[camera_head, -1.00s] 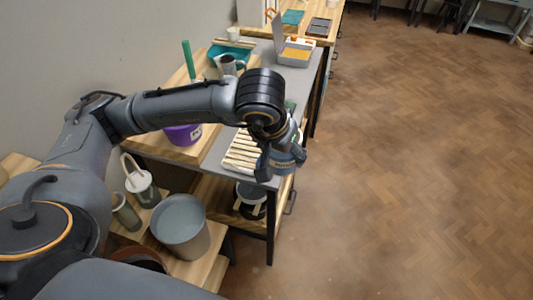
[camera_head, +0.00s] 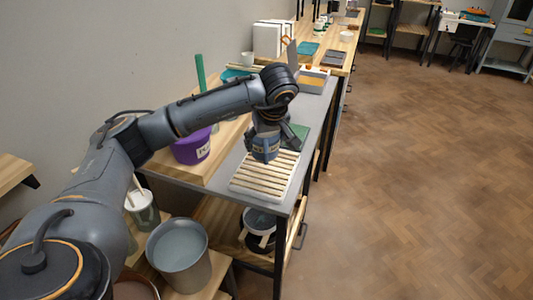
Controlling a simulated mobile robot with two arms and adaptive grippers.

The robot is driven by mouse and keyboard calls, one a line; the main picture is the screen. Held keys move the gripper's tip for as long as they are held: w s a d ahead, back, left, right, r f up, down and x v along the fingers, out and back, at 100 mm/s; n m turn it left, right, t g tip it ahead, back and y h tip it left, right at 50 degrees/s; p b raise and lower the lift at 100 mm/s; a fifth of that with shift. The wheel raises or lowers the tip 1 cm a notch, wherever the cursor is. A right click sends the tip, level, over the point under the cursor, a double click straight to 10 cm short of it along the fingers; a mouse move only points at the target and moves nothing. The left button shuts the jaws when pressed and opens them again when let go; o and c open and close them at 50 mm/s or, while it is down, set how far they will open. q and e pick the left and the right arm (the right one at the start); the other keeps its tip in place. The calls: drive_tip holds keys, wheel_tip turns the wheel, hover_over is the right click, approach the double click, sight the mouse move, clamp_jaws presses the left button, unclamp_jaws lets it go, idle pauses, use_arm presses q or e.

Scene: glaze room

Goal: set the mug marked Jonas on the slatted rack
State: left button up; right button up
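The blue-grey mug (camera_head: 266,147) stands upright at the far left part of the slatted rack (camera_head: 262,183), directly below my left gripper (camera_head: 273,136). It appears to rest on the slats, though its base is partly hard to make out. A marking band shows on its side, but the name is too small to read. My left gripper is around the mug's top, and its right finger is splayed out away from the mug wall. The rack is pale wood with dark gaps and lies on the grey table. My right gripper is out of view.
A purple tub (camera_head: 192,147) stands left of the rack on a wooden board. A grey bucket (camera_head: 179,250) stands on the lower shelf in front. The floor at right is clear.

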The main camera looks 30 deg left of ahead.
use_arm(q)
drive_tip(key=w+f, duration=0.1)
drive_tip(key=f, duration=0.1)
drive_tip(key=w+a+f, duration=0.1)
drive_tip(key=w+f, duration=0.1)
drive_tip(key=w+a+f, duration=0.1)
drive_tip(key=f, duration=0.1)
drive_tip(key=shift+w+a+p, duration=0.15)
drive_tip(key=shift+a+p, duration=0.05)
drive_tip(key=shift+p, duration=0.1)
drive_tip(key=shift+f, duration=1.45)
drive_tip(key=shift+f, duration=0.2)
drive_tip(key=o, duration=1.8)
drive_tip(key=shift+c, duration=0.2)
drive_tip(key=shift+r, duration=0.15)
drive_tip(key=v, duration=1.2)
drive_tip(key=shift+b, duration=0.4)
